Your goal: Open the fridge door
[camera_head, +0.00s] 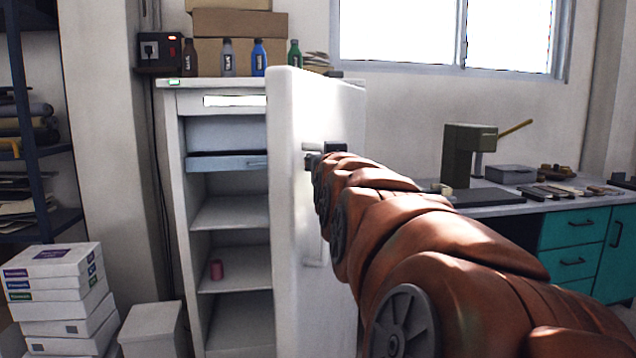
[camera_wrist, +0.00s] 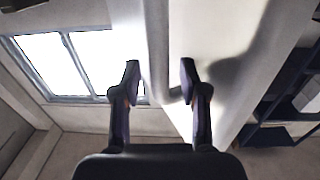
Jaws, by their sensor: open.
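The white fridge (camera_head: 178,215) stands left of centre in the head view, with its interior showing. Its door (camera_head: 292,200) is swung wide open toward me, seen nearly edge-on. A pale upright handle (camera_head: 313,252) is on the door's right-hand face, partly hidden by my arm. My gripper (camera_head: 318,154) is at the upper part of this handle, mostly hidden behind my wrist. In the wrist view my gripper (camera_wrist: 160,80) has its fingers apart, with the pale door and handle area (camera_wrist: 157,50) between and beyond them. Whether a finger touches the handle is unclear.
Bottles (camera_head: 259,58) and cardboard boxes (camera_head: 235,23) are on top. A white bin (camera_head: 152,330) and stacked boxes (camera_head: 62,295) stand left. A workbench (camera_head: 500,208) with teal drawers is on the right.

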